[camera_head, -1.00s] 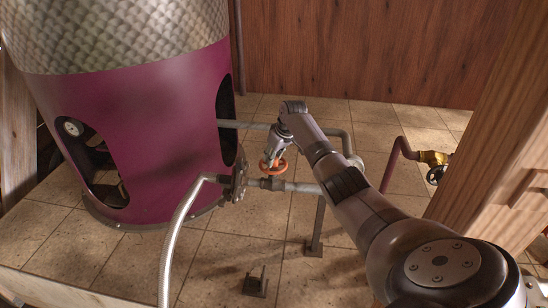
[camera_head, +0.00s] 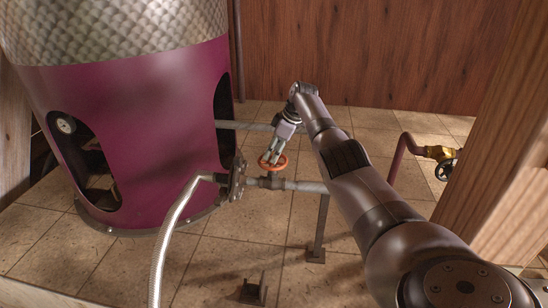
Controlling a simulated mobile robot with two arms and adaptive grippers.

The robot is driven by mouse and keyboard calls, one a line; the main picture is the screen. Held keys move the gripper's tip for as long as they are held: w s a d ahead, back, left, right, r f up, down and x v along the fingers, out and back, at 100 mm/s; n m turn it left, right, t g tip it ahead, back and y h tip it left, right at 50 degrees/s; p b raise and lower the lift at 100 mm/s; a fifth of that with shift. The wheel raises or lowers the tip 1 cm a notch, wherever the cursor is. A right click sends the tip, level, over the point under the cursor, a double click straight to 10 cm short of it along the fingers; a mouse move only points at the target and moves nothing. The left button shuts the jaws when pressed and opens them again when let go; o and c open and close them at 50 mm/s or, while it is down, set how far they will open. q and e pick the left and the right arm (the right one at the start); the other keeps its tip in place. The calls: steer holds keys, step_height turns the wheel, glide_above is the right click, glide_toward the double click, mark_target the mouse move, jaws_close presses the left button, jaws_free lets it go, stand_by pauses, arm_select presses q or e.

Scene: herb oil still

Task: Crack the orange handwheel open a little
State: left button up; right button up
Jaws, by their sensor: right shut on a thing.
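The orange handwheel (camera_head: 280,166) sits on top of a valve on the grey horizontal pipe (camera_head: 305,186), near the middle of the head view. My right gripper (camera_head: 270,157) comes down on it from above and behind. Its fingers are shut on the wheel's rim, on the left and far side. The fingers hide part of the rim and hub. My left gripper is not in view.
A magenta still body (camera_head: 150,130) with dark openings stands at the left. A braided hose (camera_head: 170,235) bends down from the pipe flange (camera_head: 237,178). A second brass valve (camera_head: 440,152) and a wooden post (camera_head: 505,150) are at the right. A pipe support (camera_head: 319,235) stands below.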

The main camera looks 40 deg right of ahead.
stand_by(0.4)
steer(key=o, duration=1.2)
steer(key=shift+c, duration=0.2)
steer(key=v, duration=1.2)
steer(key=shift+d, duration=0.1)
